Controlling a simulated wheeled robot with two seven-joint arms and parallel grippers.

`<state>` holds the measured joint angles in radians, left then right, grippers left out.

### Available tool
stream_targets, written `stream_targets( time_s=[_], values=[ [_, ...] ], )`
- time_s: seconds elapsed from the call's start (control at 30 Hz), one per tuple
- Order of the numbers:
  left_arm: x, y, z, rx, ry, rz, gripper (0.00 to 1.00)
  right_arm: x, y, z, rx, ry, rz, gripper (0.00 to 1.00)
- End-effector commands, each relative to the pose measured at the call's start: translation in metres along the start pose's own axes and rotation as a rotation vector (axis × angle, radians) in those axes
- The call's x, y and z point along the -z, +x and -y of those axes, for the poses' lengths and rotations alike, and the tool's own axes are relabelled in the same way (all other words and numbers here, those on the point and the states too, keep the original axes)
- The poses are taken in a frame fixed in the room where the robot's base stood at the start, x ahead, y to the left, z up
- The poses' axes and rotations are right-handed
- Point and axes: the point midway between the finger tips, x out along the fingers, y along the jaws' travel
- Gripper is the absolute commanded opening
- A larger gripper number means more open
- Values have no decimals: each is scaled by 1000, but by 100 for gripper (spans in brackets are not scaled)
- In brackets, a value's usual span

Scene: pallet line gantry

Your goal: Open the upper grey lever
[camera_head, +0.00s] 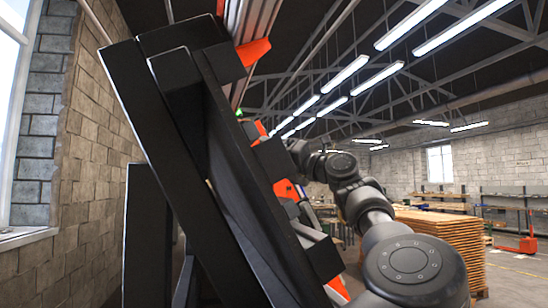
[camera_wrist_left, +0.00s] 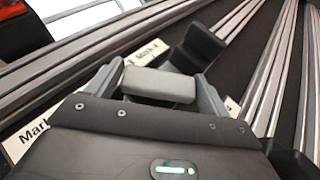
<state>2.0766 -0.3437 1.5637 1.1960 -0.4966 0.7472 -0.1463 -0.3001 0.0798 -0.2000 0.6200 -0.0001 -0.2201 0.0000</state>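A light grey block-shaped lever (camera_wrist_left: 158,88) lies between the two fingers of my left gripper (camera_wrist_left: 160,90) in the left wrist view. The fingers are apart, one at each end of the lever, and look close against it; I cannot tell whether they press on it. The lever's mount is hidden behind the gripper body. In the head view my left gripper cannot be made out, and I cannot single out the lever. My right gripper is not in view.
A black block (camera_wrist_left: 197,50) stands just beyond the lever, among metal rails (camera_wrist_left: 110,38) and white labels (camera_wrist_left: 30,134). In the head view a large black frame (camera_head: 190,150) with orange parts (camera_head: 254,51) fills the near left. Stacked wooden boards (camera_head: 445,240) stand behind at right.

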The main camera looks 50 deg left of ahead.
Motion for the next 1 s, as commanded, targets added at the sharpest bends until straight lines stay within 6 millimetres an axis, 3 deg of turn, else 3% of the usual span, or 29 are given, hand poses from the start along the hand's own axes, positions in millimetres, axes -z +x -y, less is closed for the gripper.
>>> stream_targets(
  time_s=[0.03,0.23,0.83,0.87,1.0],
  values=[
    [0,0,0,0,0,0,74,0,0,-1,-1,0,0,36],
    [0,0,0,0,0,0,50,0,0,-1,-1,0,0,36],
    [0,0,0,-113,-53,-1,50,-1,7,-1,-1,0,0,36],
    [0,0,0,-113,-53,-1,74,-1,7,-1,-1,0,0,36],
    [0,0,0,-112,-53,-1,92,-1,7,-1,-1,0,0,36]
  ],
)
